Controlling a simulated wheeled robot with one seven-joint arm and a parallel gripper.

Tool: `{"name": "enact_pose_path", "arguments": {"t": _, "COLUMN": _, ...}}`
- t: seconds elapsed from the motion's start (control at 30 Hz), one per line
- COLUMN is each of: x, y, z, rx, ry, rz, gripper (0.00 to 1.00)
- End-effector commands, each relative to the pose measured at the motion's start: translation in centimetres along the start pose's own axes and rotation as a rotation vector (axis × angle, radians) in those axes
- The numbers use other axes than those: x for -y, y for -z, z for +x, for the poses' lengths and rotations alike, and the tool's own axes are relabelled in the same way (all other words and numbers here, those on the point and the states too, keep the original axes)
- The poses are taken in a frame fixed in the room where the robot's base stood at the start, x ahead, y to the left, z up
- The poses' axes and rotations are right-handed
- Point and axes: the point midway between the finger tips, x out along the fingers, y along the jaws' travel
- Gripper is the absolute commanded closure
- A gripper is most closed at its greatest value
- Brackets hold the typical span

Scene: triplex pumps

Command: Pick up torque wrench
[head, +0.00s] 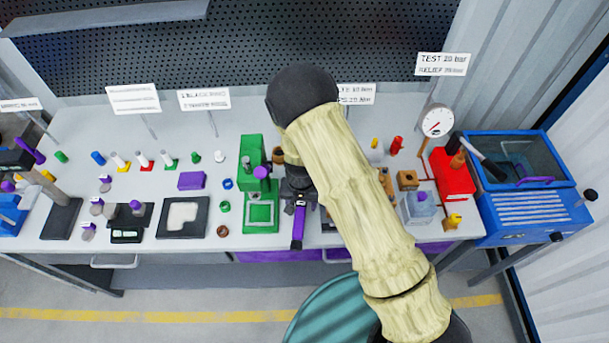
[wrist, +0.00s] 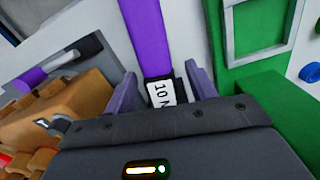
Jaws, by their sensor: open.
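My gripper (wrist: 168,78) is open, with one finger on each side of the wrench at the labelled part. I cannot tell whether either finger touches it. In the head view my gripper (head: 298,188) is over the far end of the handle, and the rest of the wrench is hidden.
A green press-like fixture (head: 261,214) stands close on the left; its green frame (wrist: 250,60) shows in the wrist view. Orange-brown blocks (wrist: 75,110) and another purple-handled tool (wrist: 35,78) lie on the wrist view's left.

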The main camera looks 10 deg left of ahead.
Motion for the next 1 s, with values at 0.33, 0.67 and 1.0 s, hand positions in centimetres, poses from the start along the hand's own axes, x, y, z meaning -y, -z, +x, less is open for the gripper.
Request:
{"name": "enact_pose_path", "arguments": {"t": 0.33, "x": 0.02, "y": 0.02, "z": 1.04, "rx": -0.001, "ry": 0.001, "rz": -0.001, "gripper": 0.44}}
{"name": "enact_pose_path", "arguments": {"t": 0.67, "x": 0.02, "y": 0.0, "z": 1.02, "rx": 0.0, "ry": 0.0, "rz": -0.001, "gripper": 0.44}}
{"name": "enact_pose_path", "arguments": {"t": 1.0, "x": 0.01, "y": 0.0, "z": 1.01, "rx": 0.0, "ry": 0.0, "rz": 0.0, "gripper": 1.0}}
